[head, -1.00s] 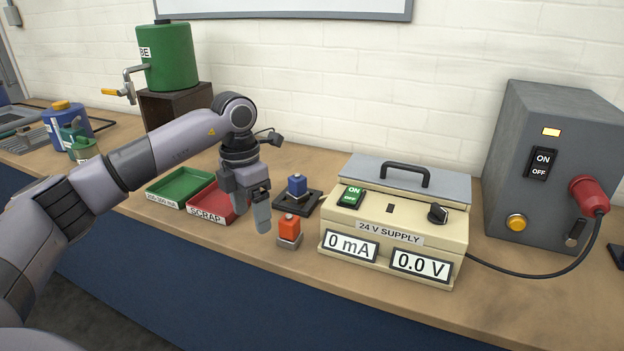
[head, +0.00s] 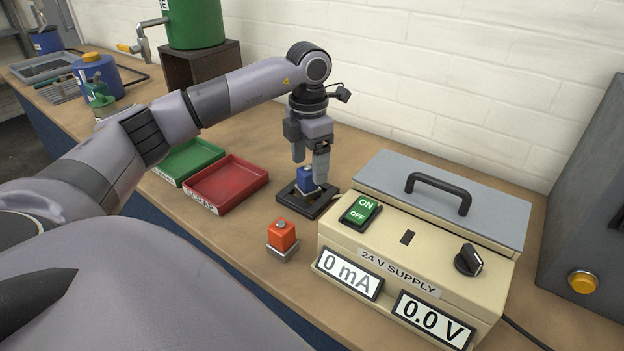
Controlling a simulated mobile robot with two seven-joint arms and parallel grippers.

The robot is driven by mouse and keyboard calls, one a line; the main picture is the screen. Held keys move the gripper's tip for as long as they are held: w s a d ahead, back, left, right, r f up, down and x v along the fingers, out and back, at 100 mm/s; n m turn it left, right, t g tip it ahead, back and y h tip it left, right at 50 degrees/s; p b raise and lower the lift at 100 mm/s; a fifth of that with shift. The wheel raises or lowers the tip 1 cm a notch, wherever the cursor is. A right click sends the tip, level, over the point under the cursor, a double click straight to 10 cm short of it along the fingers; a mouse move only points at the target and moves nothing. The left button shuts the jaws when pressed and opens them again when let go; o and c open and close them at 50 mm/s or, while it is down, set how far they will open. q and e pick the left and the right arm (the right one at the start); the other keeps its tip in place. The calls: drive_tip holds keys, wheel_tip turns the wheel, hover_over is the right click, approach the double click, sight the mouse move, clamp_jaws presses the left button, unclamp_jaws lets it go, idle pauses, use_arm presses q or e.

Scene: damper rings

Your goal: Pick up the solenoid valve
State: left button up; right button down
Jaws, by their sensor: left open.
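Two small blocks look like solenoid valves; I cannot tell from the picture which one is meant. A blue block (head: 304,180) sits upright on a black square base (head: 318,206). An orange block (head: 282,234) on a small grey metal base stands nearer the bench's front edge. My left gripper (head: 309,166) is open, pointing down at the blue block. Its fingers are beside and just above the block's top, the right finger partly in front of it. I cannot tell whether they touch it. My right gripper is not in view.
A cream 24 V supply (head: 416,249) with a handle stands close on the right, reading 0 mA and 0.0 V. A red scrap tray (head: 262,177) and a green tray (head: 190,160) lie to the left. A grey cabinet (head: 590,200) is far right.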

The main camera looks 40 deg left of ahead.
sight(308, 169)
use_arm(q)
wheel_tip(308, 169, down, 5)
drive_tip(key=shift+a+f, duration=0.1)
drive_tip(key=shift+a, duration=0.05)
drive_tip(key=c, duration=1.3)
drive_tip(key=shift+c, duration=0.6)
drive_tip(key=shift+r, duration=0.25)
